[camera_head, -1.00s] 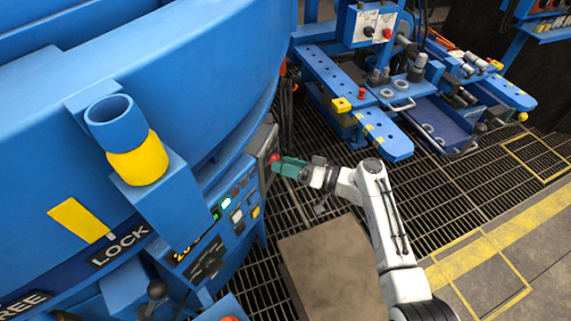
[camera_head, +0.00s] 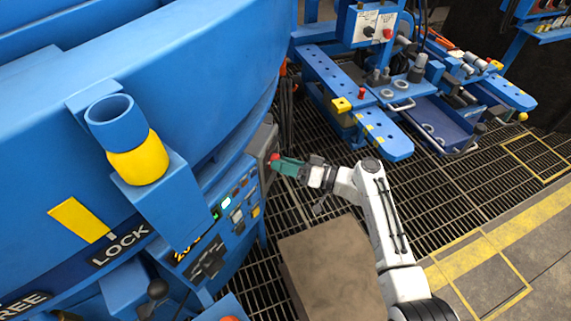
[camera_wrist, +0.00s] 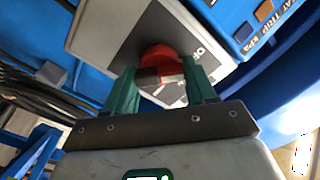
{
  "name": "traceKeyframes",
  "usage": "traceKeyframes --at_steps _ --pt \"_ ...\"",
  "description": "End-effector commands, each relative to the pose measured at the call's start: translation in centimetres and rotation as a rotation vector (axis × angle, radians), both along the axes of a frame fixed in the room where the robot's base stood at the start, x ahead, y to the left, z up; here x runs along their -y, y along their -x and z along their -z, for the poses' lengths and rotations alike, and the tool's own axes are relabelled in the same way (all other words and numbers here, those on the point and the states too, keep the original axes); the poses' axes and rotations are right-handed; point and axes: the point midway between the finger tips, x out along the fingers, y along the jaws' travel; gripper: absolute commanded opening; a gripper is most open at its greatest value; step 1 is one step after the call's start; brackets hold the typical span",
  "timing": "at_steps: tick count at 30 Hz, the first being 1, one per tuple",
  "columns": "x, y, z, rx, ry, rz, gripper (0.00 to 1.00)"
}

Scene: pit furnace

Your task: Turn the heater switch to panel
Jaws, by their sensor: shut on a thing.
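Part of the plate's lettering is hidden by the knob and fingers. In the head view the red knob (camera_head: 274,157) shows at the tip of my gripper (camera_head: 283,164), at the right end of the control panel (camera_head: 225,218).
A brown block (camera_head: 335,265) stands below my arm on the grated floor. A blue workbench (camera_head: 400,95) with fittings stands at the back right. A yellow-ringed tube holder (camera_head: 138,160) and a LOCK plate (camera_head: 120,246) are on the furnace at left.

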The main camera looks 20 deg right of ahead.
Motion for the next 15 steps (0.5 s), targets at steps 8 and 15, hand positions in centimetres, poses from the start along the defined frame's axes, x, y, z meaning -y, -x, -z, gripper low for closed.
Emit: traceKeyframes --at_steps 8,15 --pt "-0.02 0.00 0.07 -0.038 -0.035 0.001 0.25" --pt "0.01 -0.02 0.08 -0.150 -0.138 0.002 0.25"
